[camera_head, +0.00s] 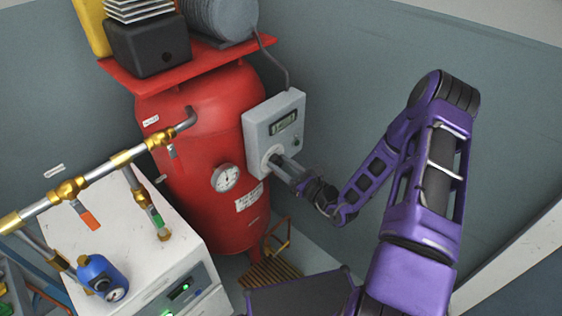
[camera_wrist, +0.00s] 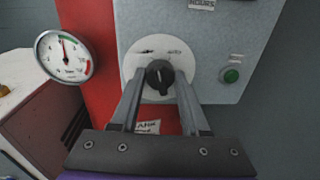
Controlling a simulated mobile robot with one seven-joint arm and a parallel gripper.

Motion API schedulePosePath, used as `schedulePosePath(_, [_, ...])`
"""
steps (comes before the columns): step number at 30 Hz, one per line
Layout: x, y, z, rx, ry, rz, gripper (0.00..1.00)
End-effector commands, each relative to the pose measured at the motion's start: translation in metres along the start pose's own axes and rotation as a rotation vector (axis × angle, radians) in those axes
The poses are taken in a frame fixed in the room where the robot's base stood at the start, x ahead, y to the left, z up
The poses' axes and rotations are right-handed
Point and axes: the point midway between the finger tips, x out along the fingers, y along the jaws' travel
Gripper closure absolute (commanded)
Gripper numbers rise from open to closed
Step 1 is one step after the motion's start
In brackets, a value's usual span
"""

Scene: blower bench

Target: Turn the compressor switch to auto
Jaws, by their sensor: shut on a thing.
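The compressor switch (camera_wrist: 159,76) is a black rotary knob on a round white plate (camera_wrist: 133,62), low on the grey control box (camera_head: 259,132) of the red compressor tank (camera_head: 205,205). The plate has small marks at upper left and upper right, too blurred to read surely. The knob looks close to upright in the wrist view. My gripper (camera_head: 277,161) reaches the box from the right, and in the wrist view its fingers (camera_wrist: 159,92) are shut on the knob from both sides. In the head view the fingers hide most of the knob.
A green button (camera_wrist: 231,75) is right of the knob. A pressure gauge (camera_head: 225,178) is on the tank at left. Brass-fitted piping (camera_head: 100,172) and a white cabinet (camera_head: 130,235) stand further left. The wall side at right is open.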

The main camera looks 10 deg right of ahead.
Motion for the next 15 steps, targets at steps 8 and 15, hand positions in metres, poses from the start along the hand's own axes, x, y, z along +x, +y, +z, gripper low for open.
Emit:
schedulePosePath(8, [-0.0005, -0.001, 0.0037, 0.262, 0.018, 0.002, 1.0])
schedulePosePath(15, [-0.0003, -0.0015, 0.0037, 0.48, 0.032, 0.006, 1.0])
